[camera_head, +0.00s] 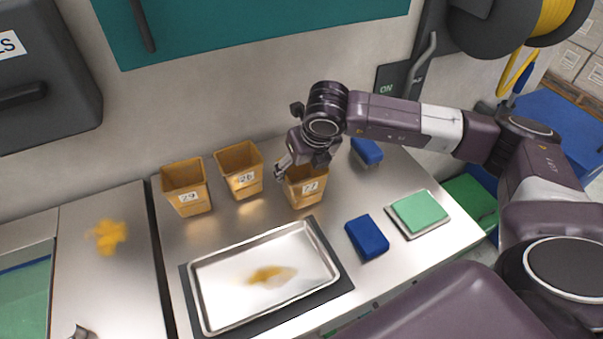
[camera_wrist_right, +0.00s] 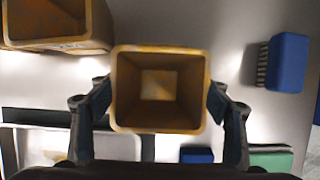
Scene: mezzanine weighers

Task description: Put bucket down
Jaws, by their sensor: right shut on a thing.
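A yellow-brown bucket labelled 27 (camera_head: 307,190) is at the right end of a row of similar buckets. My right gripper (camera_head: 300,170) is shut on it from above, with one finger on each side, as the wrist view (camera_wrist_right: 160,100) shows. The bucket (camera_wrist_right: 158,88) is upright and looks empty inside. I cannot tell whether its base touches the steel counter (camera_head: 215,225). My left gripper is not clearly seen; a small grey tip shows at the bottom left edge.
Bucket 26 (camera_head: 240,170) and bucket 29 (camera_head: 187,188) stand to the left. A metal tray (camera_head: 327,270) with a brown stain lies in front. A blue block (camera_head: 367,237), a green pad (camera_head: 419,211) and a blue brush (camera_head: 367,151) lie to the right. A yellow smear (camera_head: 108,236) marks the left counter.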

